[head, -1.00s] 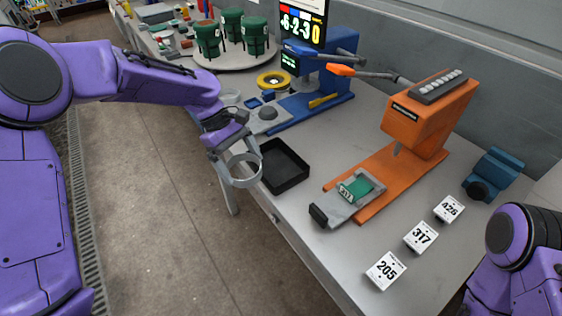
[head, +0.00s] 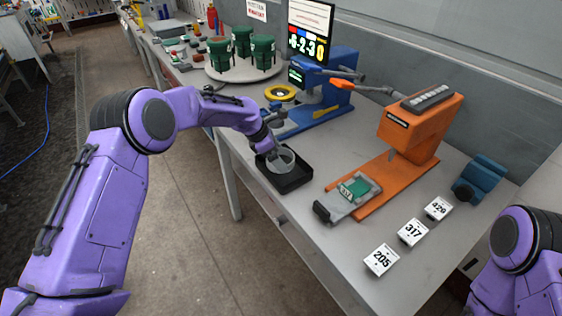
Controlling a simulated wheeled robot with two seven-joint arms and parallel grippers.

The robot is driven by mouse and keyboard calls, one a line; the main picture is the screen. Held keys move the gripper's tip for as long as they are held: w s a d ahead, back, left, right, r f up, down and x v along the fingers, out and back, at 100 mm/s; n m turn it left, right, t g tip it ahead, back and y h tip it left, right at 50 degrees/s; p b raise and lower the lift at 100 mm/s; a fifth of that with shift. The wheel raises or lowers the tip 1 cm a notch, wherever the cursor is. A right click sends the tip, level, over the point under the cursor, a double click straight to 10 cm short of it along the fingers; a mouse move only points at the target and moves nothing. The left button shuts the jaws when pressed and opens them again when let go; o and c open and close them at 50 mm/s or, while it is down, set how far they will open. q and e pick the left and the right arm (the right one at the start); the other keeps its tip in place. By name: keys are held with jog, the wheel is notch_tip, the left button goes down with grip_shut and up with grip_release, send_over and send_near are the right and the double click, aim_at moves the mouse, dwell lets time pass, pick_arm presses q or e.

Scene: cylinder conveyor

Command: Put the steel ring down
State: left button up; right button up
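The steel ring (head: 287,160) is a wide grey band at the black tray (head: 291,184) on the table's front edge. It appears to be within the tray's rim; whether it touches the tray floor I cannot tell. My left gripper (head: 276,155) is at the ring's left rim, reaching down from the left. Its fingers are small and partly hidden, and they seem to be closed on the ring's wall. My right arm shows only at the lower right edge, and its gripper is out of view.
An orange press (head: 419,127) stands right of the tray, with a green-topped slide (head: 352,192) before it. A blue press (head: 325,92) and yellow ring (head: 280,92) are behind. Number cards (head: 382,260) lie at the front right. Green containers (head: 241,42) stand on a round table.

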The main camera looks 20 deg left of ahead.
pick_arm(q)
jog(key=f, duration=0.1)
jog(key=w+f+p, duration=0.1)
jog(key=f, duration=0.2)
jog(key=shift+w+d+p, duration=0.25)
jog(key=shift+w+p, duration=0.05)
jog(key=shift+f, duration=0.4)
jog(key=shift+s, duration=0.2)
jog(key=shift+f, duration=0.15)
jog(key=o, duration=0.8)
jog(key=shift+w, duration=0.1)
jog(key=b+v, duration=0.1)
jog(key=v, duration=1.1)
jog(key=shift+r+b, duration=0.2)
jog(key=shift+b, duration=0.15)
jog(key=shift+f, duration=0.1)
